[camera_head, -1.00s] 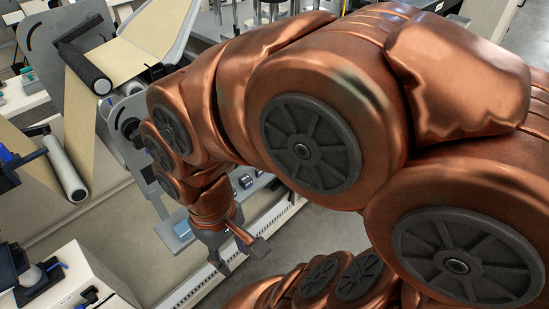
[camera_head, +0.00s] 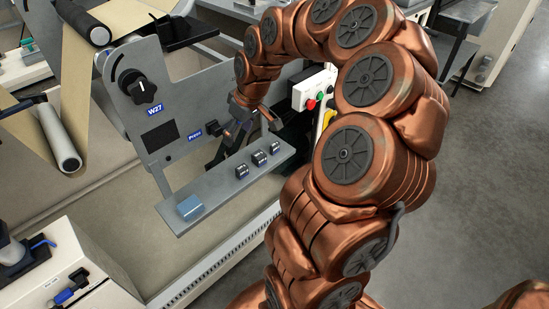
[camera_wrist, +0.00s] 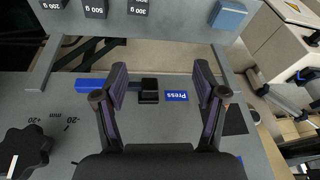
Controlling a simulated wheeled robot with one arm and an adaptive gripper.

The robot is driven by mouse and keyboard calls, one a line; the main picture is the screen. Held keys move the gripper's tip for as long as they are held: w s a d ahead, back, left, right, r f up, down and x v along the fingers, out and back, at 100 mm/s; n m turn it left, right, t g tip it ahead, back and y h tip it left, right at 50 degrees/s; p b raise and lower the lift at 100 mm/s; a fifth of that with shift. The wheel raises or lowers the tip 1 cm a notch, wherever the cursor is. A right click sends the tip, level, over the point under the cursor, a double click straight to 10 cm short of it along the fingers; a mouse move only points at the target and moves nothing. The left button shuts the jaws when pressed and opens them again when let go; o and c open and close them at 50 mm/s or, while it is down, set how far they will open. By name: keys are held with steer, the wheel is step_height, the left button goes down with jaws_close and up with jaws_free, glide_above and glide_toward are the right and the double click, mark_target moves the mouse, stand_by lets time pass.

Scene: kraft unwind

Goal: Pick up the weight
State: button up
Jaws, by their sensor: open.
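Three small dark weights stand in a row on a narrow grey shelf (camera_head: 213,187): a near one (camera_head: 241,171), a middle one (camera_head: 258,158) and a far one (camera_head: 274,147). In the wrist view their labels read 500 g (camera_wrist: 52,4), 200 g (camera_wrist: 96,9) and 300 g (camera_wrist: 138,7), at the top edge and partly cut off. A blue block (camera_head: 190,208) sits at the shelf's near end; it also shows in the wrist view (camera_wrist: 228,15). My gripper (camera_wrist: 157,92) is open and empty, facing the panel beside the shelf, apart from the weights.
The grey panel (camera_head: 185,110) carries a black dial (camera_head: 142,90). A control box (camera_head: 312,90) with coloured buttons stands behind my arm. Open floor (camera_head: 460,170) lies right.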

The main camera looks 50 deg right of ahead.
steer(key=w+d+f+m+b, duration=0.1)
steer(key=d+f+b, duration=0.1)
steer(key=d+f, duration=0.6)
steer(key=t+h+b, duration=0.1)
steer(key=b, duration=0.1)
glide_toward(275, 144)
step_height(275, 144, down, 3)
steer(key=shift+w+f+m, duration=0.15)
steer(key=shift+f+m, duration=0.05)
steer(key=shift+f, duration=0.25)
steer(key=shift+w+f+m, duration=0.2)
steer(key=shift+f, duration=0.2)
steer(key=shift+w+x, duration=0.25)
steer(key=shift+x, duration=1.15)
steer(key=shift+w+x, duration=0.25)
steer(key=shift+x, duration=1.15)
steer(key=shift+a+r, duration=0.15)
steer(key=shift+r, duration=0.1)
steer(key=c, duration=1.3)
jaws_close()
steer(key=shift+r, duration=0.1)
